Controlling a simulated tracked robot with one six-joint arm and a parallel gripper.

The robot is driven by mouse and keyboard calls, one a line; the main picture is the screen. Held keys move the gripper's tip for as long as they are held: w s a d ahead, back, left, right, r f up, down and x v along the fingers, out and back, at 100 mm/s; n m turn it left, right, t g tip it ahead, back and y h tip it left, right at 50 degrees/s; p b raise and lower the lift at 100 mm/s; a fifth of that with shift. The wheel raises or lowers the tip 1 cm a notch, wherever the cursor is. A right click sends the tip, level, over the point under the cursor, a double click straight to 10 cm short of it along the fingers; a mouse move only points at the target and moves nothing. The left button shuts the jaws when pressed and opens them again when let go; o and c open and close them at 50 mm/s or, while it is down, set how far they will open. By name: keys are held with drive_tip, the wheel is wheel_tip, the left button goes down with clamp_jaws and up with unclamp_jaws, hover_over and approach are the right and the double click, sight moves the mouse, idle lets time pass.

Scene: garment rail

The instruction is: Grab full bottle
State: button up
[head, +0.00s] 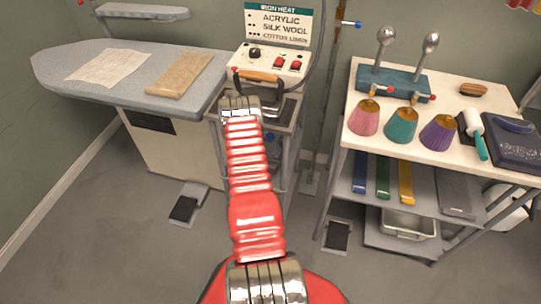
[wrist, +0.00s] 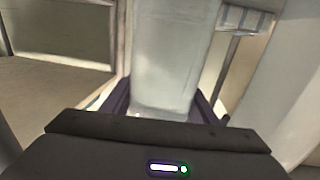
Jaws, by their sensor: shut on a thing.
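In the wrist view, a pale, greyish, smooth-sided bottle (wrist: 168,55) stands up between the dark fingers of my gripper (wrist: 163,104). The fingers are shut on its lower visible part, one on each side. Its top runs out of the picture and its lower end is hidden behind the gripper body. I cannot tell how full it is. In the head view my red arm reaches to the narrow stand below the iron panel. My gripper and the bottle are hidden there behind the arm's chrome end.
An ironing board (head: 150,75) with two cloths is at the left. An iron control panel (head: 270,60) with a wooden-handled iron stands behind my arm. A right-hand table (head: 460,165) holds three coloured cones, levers and a brush, with shelves below. Pedals sit on the floor.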

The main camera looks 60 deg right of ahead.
drive_tip(key=shift+w, duration=0.1)
drive_tip(key=c, duration=0.5)
drive_tip(key=shift+r, duration=0.2)
drive_tip(key=shift+c, duration=0.2)
drive_tip(key=a+r, duration=0.3)
drive_tip(key=a, duration=1.5)
drive_tip(key=shift+s, duration=0.4)
drive_tip(key=shift+r, duration=0.1)
